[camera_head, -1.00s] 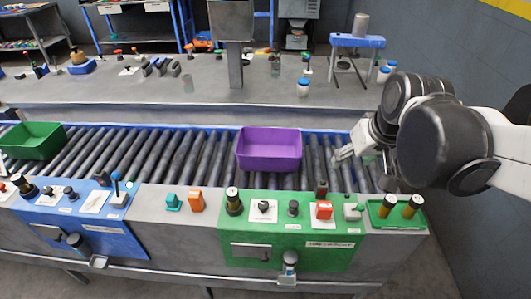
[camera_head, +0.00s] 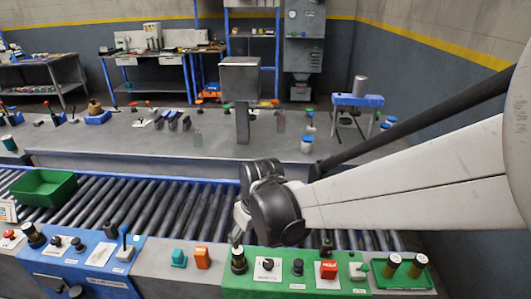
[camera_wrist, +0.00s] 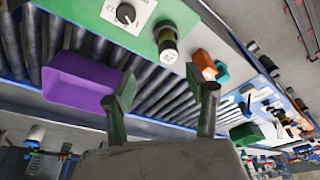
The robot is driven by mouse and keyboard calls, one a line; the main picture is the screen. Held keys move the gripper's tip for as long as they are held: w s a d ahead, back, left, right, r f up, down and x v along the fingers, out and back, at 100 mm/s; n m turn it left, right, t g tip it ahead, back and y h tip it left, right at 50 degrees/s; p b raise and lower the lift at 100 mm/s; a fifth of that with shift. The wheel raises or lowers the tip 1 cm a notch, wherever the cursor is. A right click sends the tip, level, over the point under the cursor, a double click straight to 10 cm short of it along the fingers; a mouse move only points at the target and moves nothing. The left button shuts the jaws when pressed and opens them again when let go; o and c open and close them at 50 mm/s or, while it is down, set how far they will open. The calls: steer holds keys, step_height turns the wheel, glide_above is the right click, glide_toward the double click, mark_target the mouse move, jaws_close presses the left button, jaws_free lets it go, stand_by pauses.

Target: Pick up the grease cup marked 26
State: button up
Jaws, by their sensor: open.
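A dark grease cup with a brass-coloured band and a pale top (camera_head: 238,260) stands upright at the left end of the green panel. In the wrist view this cup (camera_wrist: 168,42) is beyond my fingertips; its pale face carries a mark too small to read surely. My gripper (camera_wrist: 168,85) is open and empty, apart from the cup. In the head view my gripper is mostly hidden by my wrist, above the conveyor behind the cup.
A purple bin (camera_wrist: 80,80) lies on the rollers beside my gripper; my arm hides it in the head view. An orange block (camera_head: 202,257) and a teal block (camera_head: 178,258) stand left of the cup. A black knob (camera_head: 267,264) is to its right. A green bin (camera_head: 43,187) is far left.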

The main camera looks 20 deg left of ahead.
mark_target(239, 251)
steer(key=b+x, duration=0.1)
steer(key=x, duration=0.1)
steer(key=b+x, duration=0.1)
steer(key=x, duration=0.2)
steer(key=s+b+x, duration=0.1)
steer(key=b+x, duration=0.1)
steer(key=x, duration=0.1)
steer(key=shift+s+a, duration=0.1)
steer(key=shift+a, duration=0.25)
steer(key=shift+a+b+x, duration=0.15)
steer(key=shift+b+x, duration=0.35)
steer(key=shift+x, duration=0.8)
steer(key=shift+a+b+x, duration=0.15)
steer(key=shift+b+x, duration=0.35)
steer(key=shift+x, duration=0.85)
steer(key=shift+r, duration=0.15)
jaws_close()
step_height(239, 251, up, 10)
steer(key=shift+r+p, duration=0.1)
steer(key=shift+p, duration=0.35)
steer(key=shift+s+r+p, duration=0.1)
steer(key=shift+r+p, duration=1.25)
steer(key=shift+r, duration=1.15)
